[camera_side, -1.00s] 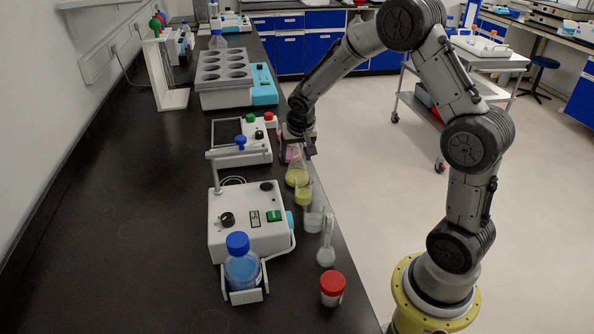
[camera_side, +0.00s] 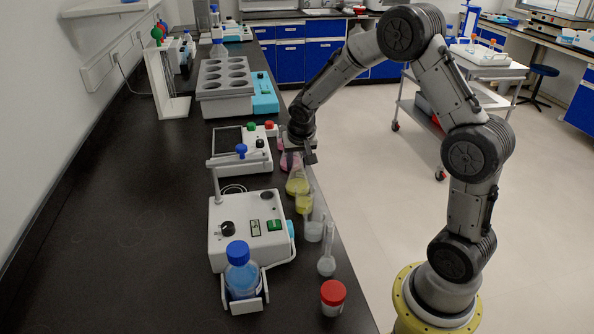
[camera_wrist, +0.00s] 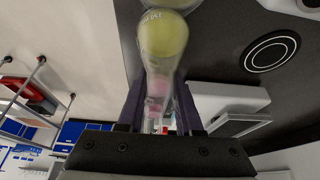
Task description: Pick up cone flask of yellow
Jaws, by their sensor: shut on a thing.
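The cone flask of yellow (camera_side: 298,184) is clear glass with yellow liquid at the bottom. It is at the right edge of the dark bench in the side view. My gripper (camera_side: 297,153) is above it, shut on its neck. In the wrist view the flask (camera_wrist: 163,38) extends up from between the two dark fingers of my gripper (camera_wrist: 160,100). I cannot tell whether its base touches the bench. A pink flask (camera_side: 284,160) is just behind, partly hidden by my gripper.
A small beaker with yellow liquid (camera_side: 304,204) is close in front of the flask. A clear beaker (camera_side: 314,230), a slim flask (camera_side: 326,263) and a red-capped jar (camera_side: 333,296) follow along the edge. White devices (camera_side: 248,231) stand to the left.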

